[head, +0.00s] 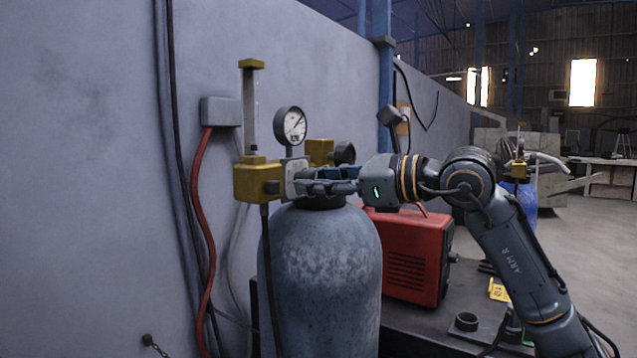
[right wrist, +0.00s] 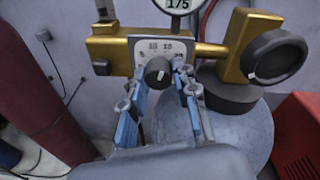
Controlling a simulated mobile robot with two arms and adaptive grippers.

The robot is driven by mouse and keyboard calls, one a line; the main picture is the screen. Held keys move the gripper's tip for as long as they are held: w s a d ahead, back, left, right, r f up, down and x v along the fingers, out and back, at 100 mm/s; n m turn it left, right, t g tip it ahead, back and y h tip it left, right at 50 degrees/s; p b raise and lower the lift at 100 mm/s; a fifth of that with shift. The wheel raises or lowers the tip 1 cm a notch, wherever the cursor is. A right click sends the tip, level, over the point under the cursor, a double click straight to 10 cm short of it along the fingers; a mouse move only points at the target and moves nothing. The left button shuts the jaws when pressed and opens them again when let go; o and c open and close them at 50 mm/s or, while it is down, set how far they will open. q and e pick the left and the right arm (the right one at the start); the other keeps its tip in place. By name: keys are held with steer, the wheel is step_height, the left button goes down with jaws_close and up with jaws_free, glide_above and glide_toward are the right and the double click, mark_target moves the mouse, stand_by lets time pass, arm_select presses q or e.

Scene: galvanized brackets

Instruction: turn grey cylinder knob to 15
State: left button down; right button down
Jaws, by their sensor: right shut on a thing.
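The grey cylinder (head: 320,270) stands by the wall with a brass-coloured regulator (head: 257,182) on top. In the right wrist view, a small dark knob (right wrist: 158,72) with a white mark sits in front of a pale numbered plate (right wrist: 148,47) on the regulator. I cannot tell exactly which number the mark faces. My right gripper (head: 305,184) is shut on this knob, with its blue-padded fingers (right wrist: 161,84) on either side of it. The fingers hide the knob in the head view. My left gripper is not in view.
A round gauge (head: 291,126) rises above the regulator. A larger dark knob (right wrist: 275,58) is at its right in the right wrist view. A red box (head: 412,255) stands behind the cylinder. A red cable (head: 200,215) hangs down the wall.

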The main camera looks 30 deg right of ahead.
steer(key=shift+f+m, duration=0.15)
steer(key=shift+m, duration=0.15)
stand_by(0.4)
steer(key=c, duration=1)
jaws_free()
steer(key=shift+c, duration=0.2)
steer(key=v, duration=1.2)
